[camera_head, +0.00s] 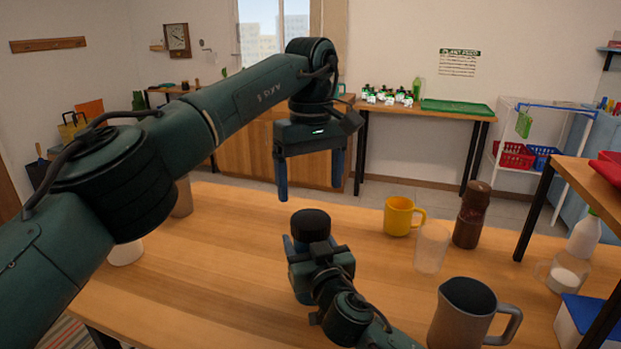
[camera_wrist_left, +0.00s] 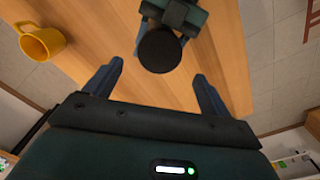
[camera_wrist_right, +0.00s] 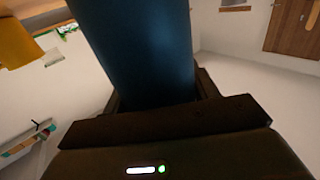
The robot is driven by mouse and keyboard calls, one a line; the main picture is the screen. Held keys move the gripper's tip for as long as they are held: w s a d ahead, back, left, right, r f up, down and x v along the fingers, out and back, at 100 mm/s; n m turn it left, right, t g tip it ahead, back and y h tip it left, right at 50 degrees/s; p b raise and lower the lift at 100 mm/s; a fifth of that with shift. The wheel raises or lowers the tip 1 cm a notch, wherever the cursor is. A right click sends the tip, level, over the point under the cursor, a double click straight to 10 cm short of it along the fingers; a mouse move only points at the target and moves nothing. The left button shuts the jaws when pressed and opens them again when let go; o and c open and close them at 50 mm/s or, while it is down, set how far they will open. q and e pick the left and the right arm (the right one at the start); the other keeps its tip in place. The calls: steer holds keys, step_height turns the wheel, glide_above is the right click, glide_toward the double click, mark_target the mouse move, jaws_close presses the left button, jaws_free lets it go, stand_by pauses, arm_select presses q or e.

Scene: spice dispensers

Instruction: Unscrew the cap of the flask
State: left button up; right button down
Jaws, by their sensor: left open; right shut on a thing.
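The flask has a dark, ribbed black cap (camera_head: 310,224) on its top, and the flask stands upright. Its dark blue body (camera_wrist_right: 140,50) fills the middle of the right wrist view. In the head view most of the body is hidden behind my right gripper (camera_head: 311,244), which is shut around it. My left gripper (camera_head: 310,188) is open and empty, fingers pointing down, above the cap and apart from it. In the left wrist view the cap (camera_wrist_left: 160,50) lies roughly between the left fingertips (camera_wrist_left: 158,70).
A glass cup (camera_head: 565,276) and white bottle (camera_head: 585,237) are farther right.

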mark_target(310, 218)
arm_select(q)
steer(key=shift+f, duration=3.95)
steer(key=shift+c, duration=0.5)
steer(key=c, duration=0.9)
steer(key=n, duration=0.6)
steer(key=shift+n, duration=0.3)
steer(key=o, duration=1.1)
